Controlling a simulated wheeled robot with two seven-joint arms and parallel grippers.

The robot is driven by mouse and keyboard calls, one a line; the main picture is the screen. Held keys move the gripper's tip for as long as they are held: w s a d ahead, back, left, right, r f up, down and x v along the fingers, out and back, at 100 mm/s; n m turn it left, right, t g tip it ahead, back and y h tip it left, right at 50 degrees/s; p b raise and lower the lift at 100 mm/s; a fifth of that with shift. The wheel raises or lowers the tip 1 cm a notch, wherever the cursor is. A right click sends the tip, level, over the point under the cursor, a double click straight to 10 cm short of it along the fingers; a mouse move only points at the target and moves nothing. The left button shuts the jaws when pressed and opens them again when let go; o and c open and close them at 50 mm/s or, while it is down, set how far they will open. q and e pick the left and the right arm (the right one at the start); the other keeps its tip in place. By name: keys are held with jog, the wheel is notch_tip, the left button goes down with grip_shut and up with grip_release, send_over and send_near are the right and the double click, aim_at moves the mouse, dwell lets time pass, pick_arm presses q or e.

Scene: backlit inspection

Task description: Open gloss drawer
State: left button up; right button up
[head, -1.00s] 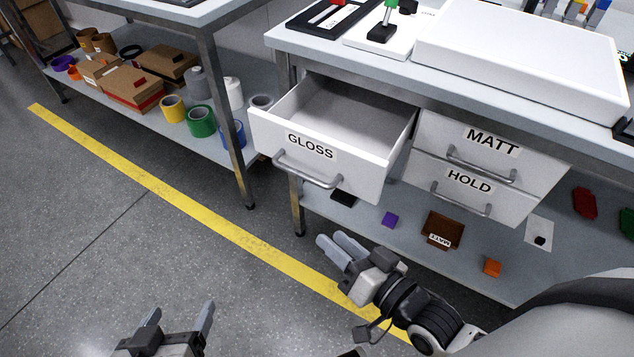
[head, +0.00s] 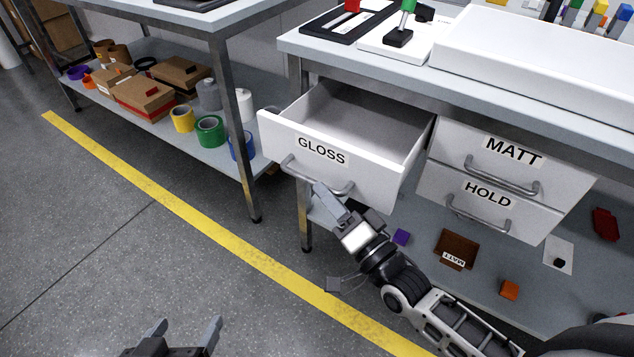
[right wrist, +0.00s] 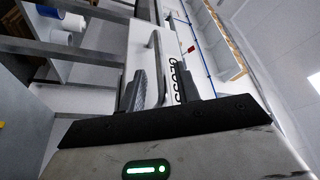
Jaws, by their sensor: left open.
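The white GLOSS drawer (head: 365,172) is pulled out from under the table and looks empty in the part that shows. Its grey bar handle (head: 300,177) runs along the front below the label. My right gripper (head: 325,193) is at the right part of this handle. In the right wrist view, its two fingers (right wrist: 160,92) stand apart with the handle (right wrist: 155,62) showing between them; I cannot tell whether they touch it. My left gripper (head: 187,328) is open and empty over the floor at the bottom left.
The MATT drawer (head: 560,160) and HOLD drawer (head: 520,220) are closed to the right. A large white tray (head: 540,60) stands on the table. A side bench shelf (head: 150,120) holds boxes and tape rolls at left. The floor before the drawers is free, with a yellow line (head: 200,225).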

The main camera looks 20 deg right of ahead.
jog(key=shift+x, duration=1.95)
pick_arm(q)
jog(key=shift+s+f, duration=0.1)
jog(key=shift+f, duration=0.3)
jog(key=shift+d, duration=0.1)
